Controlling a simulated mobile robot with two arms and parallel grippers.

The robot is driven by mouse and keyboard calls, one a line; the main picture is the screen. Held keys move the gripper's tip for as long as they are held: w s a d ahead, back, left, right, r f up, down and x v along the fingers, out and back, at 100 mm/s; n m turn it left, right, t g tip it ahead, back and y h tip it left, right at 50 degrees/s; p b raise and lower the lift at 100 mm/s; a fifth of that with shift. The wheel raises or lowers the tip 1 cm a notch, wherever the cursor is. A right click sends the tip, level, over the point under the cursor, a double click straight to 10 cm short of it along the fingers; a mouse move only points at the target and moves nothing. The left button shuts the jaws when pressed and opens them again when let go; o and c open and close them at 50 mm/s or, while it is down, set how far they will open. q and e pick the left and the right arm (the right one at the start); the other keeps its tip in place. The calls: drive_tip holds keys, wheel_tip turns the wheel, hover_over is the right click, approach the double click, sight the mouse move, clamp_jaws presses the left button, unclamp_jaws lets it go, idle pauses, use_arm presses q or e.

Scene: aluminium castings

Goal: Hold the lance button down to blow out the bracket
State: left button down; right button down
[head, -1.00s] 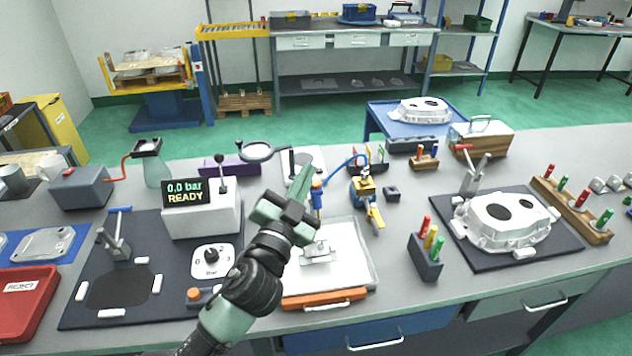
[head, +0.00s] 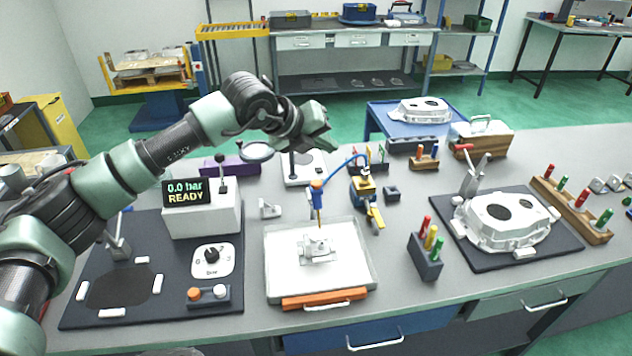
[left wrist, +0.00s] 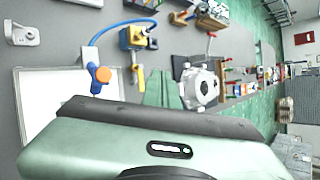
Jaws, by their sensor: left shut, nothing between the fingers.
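The lance (head: 318,198), with an orange top, blue body and thin brass nozzle, stands upright over the white tray (head: 282,262). Its orange button end (left wrist: 102,75) also shows in the left wrist view, with the blue hose (left wrist: 95,38) beside it. The metal bracket (head: 318,250) sits in the tray below the nozzle; my own gripper body hides it in the left wrist view. My left gripper (head: 326,146) is shut and empty, raised above and behind the lance, apart from it. Its fingers (left wrist: 160,88) also show in the left wrist view. My right gripper is not in view.
A yellow and blue unit (head: 365,190) stands right of the lance, joined by the hose. The pressure box (head: 203,215) reads 0.0 bar READY. A magnifier (head: 257,151) and a small grey part (head: 270,209) are near. A large casting (head: 503,222) lies right.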

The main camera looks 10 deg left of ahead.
use_arm(q)
drive_tip(key=a, duration=0.1)
drive_tip(key=w+a+y, duration=0.1)
drive_tip(key=a, duration=0.1)
drive_tip(key=shift+w+a+r+n+t, duration=0.1)
drive_tip(key=shift+w+r+n+t, duration=0.1)
drive_tip(key=shift+r+n+t, duration=0.15)
hover_over(313, 184)
wheel_tip(313, 184, down, 6)
drive_tip(key=shift+r+b, duration=0.15)
drive_tip(key=shift+b, duration=0.25)
wheel_tip(313, 184, down, 2)
drive_tip(key=shift+f+b, duration=0.15)
drive_tip(key=shift+b, duration=0.85)
drive_tip(key=shift+f+b, duration=0.4)
drive_tip(key=shift+b, duration=0.05)
drive_tip(key=shift+f, duration=0.1)
idle(0.5)
drive_tip(key=shift+f+b, duration=0.3)
drive_tip(key=shift+b, duration=0.5)
